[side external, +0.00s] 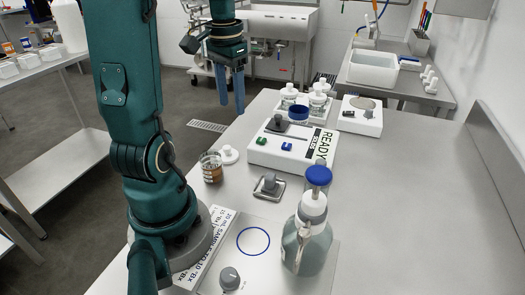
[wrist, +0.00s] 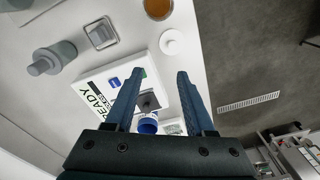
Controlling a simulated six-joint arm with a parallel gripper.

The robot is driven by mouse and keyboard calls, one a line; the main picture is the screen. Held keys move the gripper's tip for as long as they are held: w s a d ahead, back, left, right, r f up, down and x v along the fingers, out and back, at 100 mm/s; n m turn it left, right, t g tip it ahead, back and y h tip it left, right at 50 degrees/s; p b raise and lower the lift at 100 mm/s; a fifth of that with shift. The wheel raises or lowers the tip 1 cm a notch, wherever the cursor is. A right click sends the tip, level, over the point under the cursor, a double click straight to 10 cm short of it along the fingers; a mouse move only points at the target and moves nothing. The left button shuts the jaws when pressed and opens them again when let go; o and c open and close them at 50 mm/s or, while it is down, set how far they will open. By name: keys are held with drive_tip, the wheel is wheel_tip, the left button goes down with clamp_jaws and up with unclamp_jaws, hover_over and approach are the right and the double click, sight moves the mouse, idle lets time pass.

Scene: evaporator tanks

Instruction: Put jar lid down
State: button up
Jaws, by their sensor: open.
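The white jar lid (side external: 229,155) lies on the grey table beside a small glass jar (side external: 212,168) with brown contents. The jar has no lid on it. In the wrist view the lid (wrist: 172,42) shows as a white disc with a small knob, apart from the jar (wrist: 158,8). My gripper (side external: 231,106) hangs above and behind the lid, near the table's left edge, with its blue fingers pointing down. In the wrist view the fingers (wrist: 160,74) are spread with nothing held between them, and the lid lies beyond their tips.
A white box (side external: 262,154) marked READY stands right of the lid. A small metal tray (side external: 269,187) and a blue-capped bottle (side external: 308,248) stand nearer the front. A blue-rimmed cup (side external: 299,113) and small bottles stand behind. The table's right side is clear.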

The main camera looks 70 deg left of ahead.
drive_tip(key=s+d+m+t, duration=0.2)
drive_tip(key=d+m+t, duration=0.2)
drive_tip(key=d, duration=1.6)
drive_tip(key=shift+s+d+r+t, duration=0.25)
drive_tip(key=shift+r+t, duration=0.15)
drive_tip(key=shift+t, duration=0.2)
